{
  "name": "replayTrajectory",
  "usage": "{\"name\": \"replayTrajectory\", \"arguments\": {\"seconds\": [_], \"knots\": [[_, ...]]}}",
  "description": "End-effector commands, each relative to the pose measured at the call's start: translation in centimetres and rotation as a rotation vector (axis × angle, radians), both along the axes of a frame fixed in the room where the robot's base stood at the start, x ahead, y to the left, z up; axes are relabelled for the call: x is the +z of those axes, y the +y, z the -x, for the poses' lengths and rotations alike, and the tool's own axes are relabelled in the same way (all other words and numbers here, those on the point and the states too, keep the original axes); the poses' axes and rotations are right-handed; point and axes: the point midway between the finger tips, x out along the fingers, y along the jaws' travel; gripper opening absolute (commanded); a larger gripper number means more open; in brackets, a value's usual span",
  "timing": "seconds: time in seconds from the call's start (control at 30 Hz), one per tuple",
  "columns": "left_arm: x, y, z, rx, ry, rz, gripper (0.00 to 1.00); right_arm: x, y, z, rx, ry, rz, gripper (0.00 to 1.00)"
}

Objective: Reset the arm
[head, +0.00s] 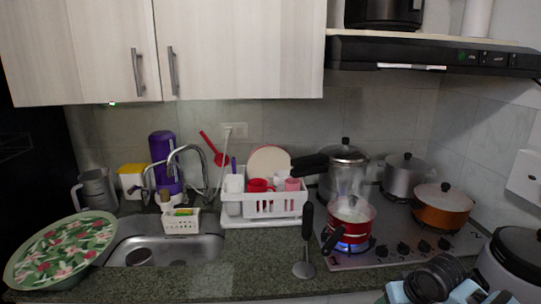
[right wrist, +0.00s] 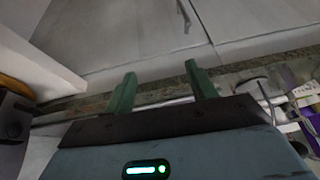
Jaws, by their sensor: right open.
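My right gripper (right wrist: 160,87) shows in the right wrist view with its two green fingers apart and nothing between them. Pale cabinet doors and a speckled counter edge lie beyond the fingers. In the head view, part of my right arm (head: 432,284), blue and black, shows at the bottom right edge, in front of the counter; the fingers cannot be made out there. My left gripper is not in either view.
The counter holds a sink (head: 165,248), a floral tray (head: 62,245), a white dish rack (head: 265,208) and an upright black-handled tool (head: 306,240). A red pan (head: 349,222) sits over a blue flame on the stove (head: 385,254). A rice cooker (head: 512,262) stands right of my arm.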

Motion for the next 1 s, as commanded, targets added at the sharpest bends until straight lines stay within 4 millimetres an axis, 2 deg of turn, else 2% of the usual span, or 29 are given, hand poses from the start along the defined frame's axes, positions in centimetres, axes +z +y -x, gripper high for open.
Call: {"name": "replayTrajectory", "arguments": {"seconds": [0.03,0.17,0.3,0.5,0.7,0.9,1.0], "knots": [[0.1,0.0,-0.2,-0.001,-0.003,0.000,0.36,-1.9,1.0,0.8,0.017,-0.003,-0.017,0.57],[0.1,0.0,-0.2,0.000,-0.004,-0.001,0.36,-6.1,3.6,3.0,0.059,-0.047,-0.054,0.57],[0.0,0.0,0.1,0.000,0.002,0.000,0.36,-10.6,6.2,6.3,0.094,-0.105,-0.095,0.57],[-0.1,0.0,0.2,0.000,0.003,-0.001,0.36,-15.6,8.9,12.1,0.111,-0.193,-0.132,0.57],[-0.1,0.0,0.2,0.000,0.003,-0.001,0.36,-18.9,10.2,18.9,0.101,-0.272,-0.130,0.57],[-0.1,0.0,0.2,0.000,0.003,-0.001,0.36,-20.5,10.2,25.9,0.083,-0.340,-0.085,0.57],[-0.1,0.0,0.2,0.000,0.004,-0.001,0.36,-20.7,10.0,28.7,0.081,-0.362,-0.055,0.57]]}}
